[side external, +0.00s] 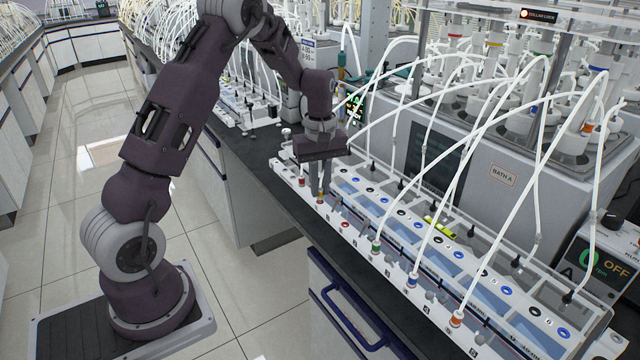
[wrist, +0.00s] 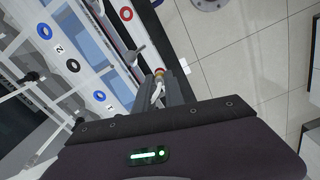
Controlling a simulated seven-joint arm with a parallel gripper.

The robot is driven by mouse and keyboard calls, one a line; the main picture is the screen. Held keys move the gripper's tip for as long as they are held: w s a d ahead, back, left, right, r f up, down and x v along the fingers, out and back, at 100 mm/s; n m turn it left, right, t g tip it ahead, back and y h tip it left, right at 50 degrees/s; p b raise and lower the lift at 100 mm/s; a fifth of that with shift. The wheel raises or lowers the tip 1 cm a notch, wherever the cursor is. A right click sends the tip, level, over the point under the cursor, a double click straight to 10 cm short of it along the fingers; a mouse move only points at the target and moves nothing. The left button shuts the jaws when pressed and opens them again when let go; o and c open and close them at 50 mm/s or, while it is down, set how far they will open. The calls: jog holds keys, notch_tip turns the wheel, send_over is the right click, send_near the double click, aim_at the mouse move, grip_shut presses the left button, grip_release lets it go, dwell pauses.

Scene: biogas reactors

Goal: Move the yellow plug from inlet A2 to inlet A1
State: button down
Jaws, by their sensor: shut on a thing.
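My gripper (side external: 320,194) is shut on the yellow plug (side external: 320,196), low over the far-left part of the white front rail (side external: 395,272) in the side view. In the wrist view, my gripper (wrist: 168,84) has its fingers on either side of a plug end with a white tube, and the fingers hide most of it. A bare red-ringed inlet (side external: 345,225) is just right of my gripper in the side view; this ring also shows at the top of the wrist view (wrist: 126,14). I cannot tell whether the plug's tip is seated in the rail.
Green (side external: 376,248), blue (side external: 411,281) and orange (side external: 455,319) plugs with white tubes stand along the rail to the right. Tubes arch over the bath tray towards the grey BATH A unit (side external: 500,175). A small grey lever (wrist: 135,52) is close to my fingers.

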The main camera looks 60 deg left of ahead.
jog(key=shift+f, duration=0.55)
dwell(0.6)
jog(key=c, duration=1.3)
grip_release()
jog(key=shift+c, duration=0.2)
jog(key=shift+r, duration=0.1)
notch_tip(320, 180, up, 7)
